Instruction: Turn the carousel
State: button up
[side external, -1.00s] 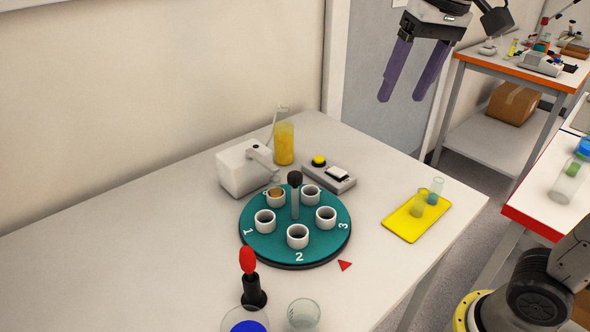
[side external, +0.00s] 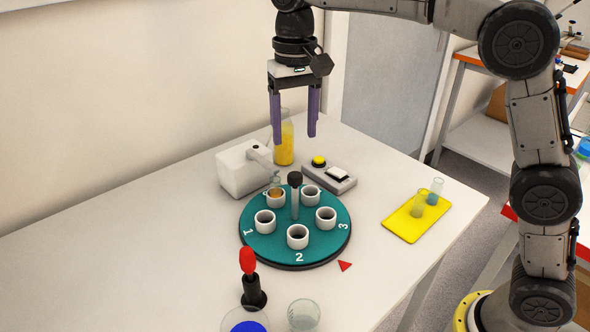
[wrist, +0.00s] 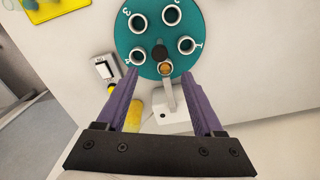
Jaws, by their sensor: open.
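The carousel is a round teal disc (side external: 270,246) on the white table, with several white cup holders and the numbers 1, 2 and 3 near its rim. A grey post with a black knob (side external: 295,178) stands up at its middle. One holder at the back has a small vessel of amber liquid (side external: 276,186). My gripper (side external: 294,139) is open and empty, pointing down above the back part of the carousel area. In the wrist view the disc (wrist: 152,44) lies beyond the open purple fingers, with the knob (wrist: 159,53) near its lower edge.
A white dispenser (side external: 241,169), a yellow-filled cylinder (side external: 284,145) and a box with a yellow button (side external: 318,161) stand behind the disc. A yellow tray (side external: 404,226) with two vials is right. A red-tipped black stand (side external: 249,275) and glassware are in front. A red triangle (side external: 345,266) marks the table.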

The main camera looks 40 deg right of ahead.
aim_at(295, 174)
notch_tip(295, 174, down, 10)
dwell(0.4)
grip_shut()
jog(key=shift+r, duration=0.1)
dwell(1.2)
